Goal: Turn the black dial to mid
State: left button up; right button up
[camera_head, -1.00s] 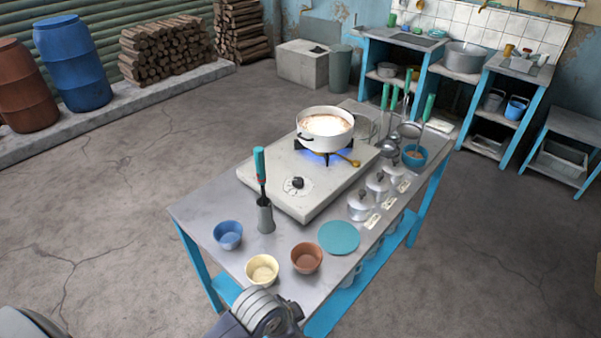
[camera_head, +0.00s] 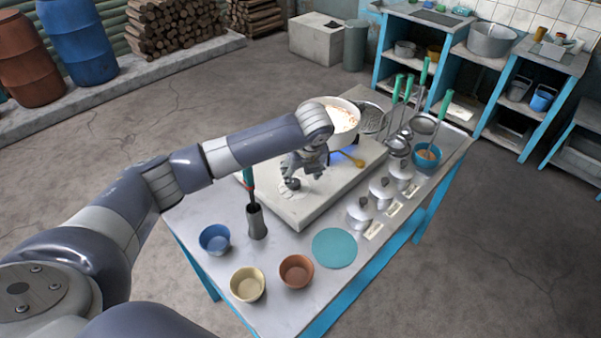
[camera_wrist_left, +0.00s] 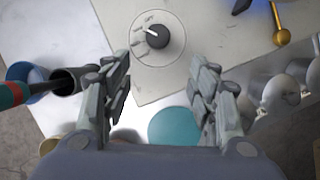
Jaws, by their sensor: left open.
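The black dial (camera_head: 292,183) is on the front top of the pale stove block (camera_head: 315,206), under my left gripper (camera_head: 297,172). In the left wrist view, the dial (camera_wrist_left: 157,37) sits on a round white plate with marks too small to read. My left gripper (camera_wrist_left: 165,80) is open, with its two fingers apart and the dial ahead, between their lines and not visibly touched. A pot (camera_head: 345,117) of whitish liquid stands on the burner behind, partly hidden by my arm. A blue flame shows under it. My right gripper is not in view.
A dark holder (camera_head: 257,222) with a green-handled tool stands left of the stove. Blue (camera_head: 214,239), cream (camera_head: 247,284) and brown (camera_head: 296,271) bowls and a teal disc (camera_head: 334,248) lie in front. Lidded pots (camera_head: 381,191) and hanging ladles are to the right.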

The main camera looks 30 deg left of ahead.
aim_at(294, 183)
pick_arm(q)
jog(key=x, duration=0.3)
jog(key=a+p+x, duration=0.1)
jog(key=x, duration=0.5)
jog(key=shift+w+a+r, duration=0.25)
jog(key=shift+w, duration=0.15)
jog(key=shift+w+a+f+p, duration=0.1)
jog(key=shift+a+f+p, duration=0.15)
jog(key=shift+f, duration=0.3)
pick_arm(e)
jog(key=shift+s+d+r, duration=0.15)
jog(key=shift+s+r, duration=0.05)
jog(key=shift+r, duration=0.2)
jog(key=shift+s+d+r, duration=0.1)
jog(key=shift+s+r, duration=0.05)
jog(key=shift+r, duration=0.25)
pick_arm(q)
jog(key=shift+c, duration=0.3)
jog(key=c, duration=1)
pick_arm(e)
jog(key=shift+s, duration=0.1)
